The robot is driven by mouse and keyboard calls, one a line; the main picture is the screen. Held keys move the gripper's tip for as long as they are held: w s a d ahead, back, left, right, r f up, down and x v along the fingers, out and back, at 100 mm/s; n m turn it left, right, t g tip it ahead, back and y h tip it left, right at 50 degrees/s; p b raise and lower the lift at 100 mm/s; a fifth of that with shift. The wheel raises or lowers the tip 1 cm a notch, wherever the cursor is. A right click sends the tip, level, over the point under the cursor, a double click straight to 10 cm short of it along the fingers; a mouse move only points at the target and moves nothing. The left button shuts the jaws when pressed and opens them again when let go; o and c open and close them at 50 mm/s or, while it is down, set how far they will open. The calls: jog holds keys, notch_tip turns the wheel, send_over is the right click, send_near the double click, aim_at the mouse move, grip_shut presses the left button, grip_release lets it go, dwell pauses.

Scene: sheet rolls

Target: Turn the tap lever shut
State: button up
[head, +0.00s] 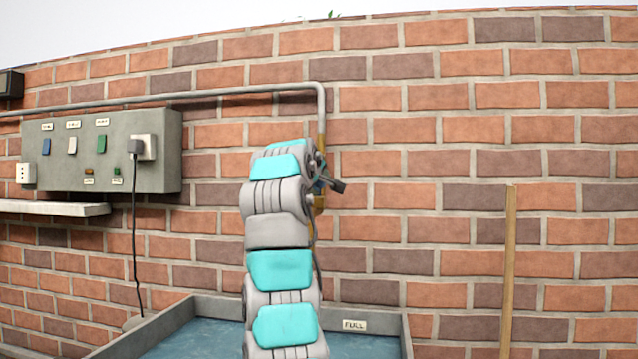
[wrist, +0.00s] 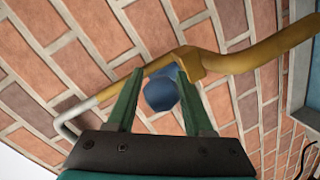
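The blue tap lever (wrist: 161,92) shows in the wrist view with its rounded end toward the camera. It belongs to the brass tap (wrist: 205,61) on a pipe along the brick wall. My gripper (wrist: 157,78) has its two green fingers apart, one on each side of the lever in the picture. The lever looks closer to the right finger; I cannot tell whether they touch. In the head view my arm hides most of the tap. A piece of its brass pipe (head: 321,145) shows, with my gripper (head: 338,186) beside it.
A water-filled basin (head: 405,340) with a FULL label (head: 354,325) stands below. A grey switch panel (head: 60,165) with a plugged-in cord (head: 135,230) and a pale shelf (head: 55,208) are at the left. A wooden post (head: 509,270) stands at the right.

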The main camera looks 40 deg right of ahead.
grip_shut()
dwell(1.2)
